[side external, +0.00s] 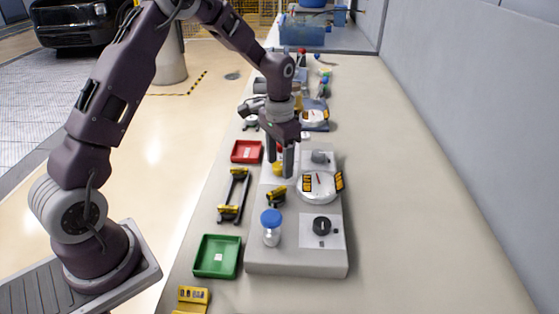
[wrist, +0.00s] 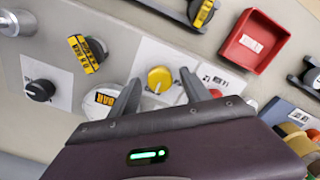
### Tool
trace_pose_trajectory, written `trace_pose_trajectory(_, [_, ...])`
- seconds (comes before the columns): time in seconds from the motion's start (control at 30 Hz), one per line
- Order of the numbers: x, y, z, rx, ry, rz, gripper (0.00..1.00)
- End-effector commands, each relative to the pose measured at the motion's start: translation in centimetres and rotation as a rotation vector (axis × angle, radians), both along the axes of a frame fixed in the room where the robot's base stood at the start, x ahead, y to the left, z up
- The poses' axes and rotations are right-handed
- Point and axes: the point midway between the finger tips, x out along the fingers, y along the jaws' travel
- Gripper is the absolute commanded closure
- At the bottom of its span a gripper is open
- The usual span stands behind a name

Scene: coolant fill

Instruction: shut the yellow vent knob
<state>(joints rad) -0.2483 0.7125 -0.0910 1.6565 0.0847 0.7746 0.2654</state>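The yellow vent knob (wrist: 160,78) is round with a raised grip bar and sits on a white label plate (wrist: 158,56). It shows in the wrist view between my two fingertips. In the side external view the knob (side external: 277,168) is partly hidden by my fingers. My gripper (wrist: 161,77) is open, with one finger on each side of the knob and gaps between. In the side external view my gripper (side external: 281,172) points down over the grey panel block (side external: 297,262). I cannot tell whether the fingertips reach down beside the knob or stay above it.
A red tray (side external: 246,151) and green tray (side external: 217,256) stand at left. The bench right of the block is clear.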

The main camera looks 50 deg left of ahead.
Motion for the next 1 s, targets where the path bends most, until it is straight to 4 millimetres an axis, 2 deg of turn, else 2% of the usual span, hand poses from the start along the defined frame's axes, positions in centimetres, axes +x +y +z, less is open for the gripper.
trace_pose_trajectory(0.2, [0.0, 0.0, 0.5, 0.001, -0.001, 0.000, 0.44])
trace_pose_trajectory(0.4, [0.1, 0.0, 4.6, 0.000, -0.004, 0.000, 0.44])
trace_pose_trajectory(0.53, [0.1, 0.0, 6.5, 0.001, -0.003, 0.000, 0.44])
trace_pose_trajectory(0.9, [-0.2, -0.1, 7.4, 0.001, -0.004, 0.000, 0.44])
trace_pose_trajectory(0.97, [-0.9, -0.6, 8.9, 0.009, -0.025, 0.003, 0.44])
trace_pose_trajectory(1.0, [-1.9, -1.1, 10.6, 0.016, -0.048, 0.008, 0.44])
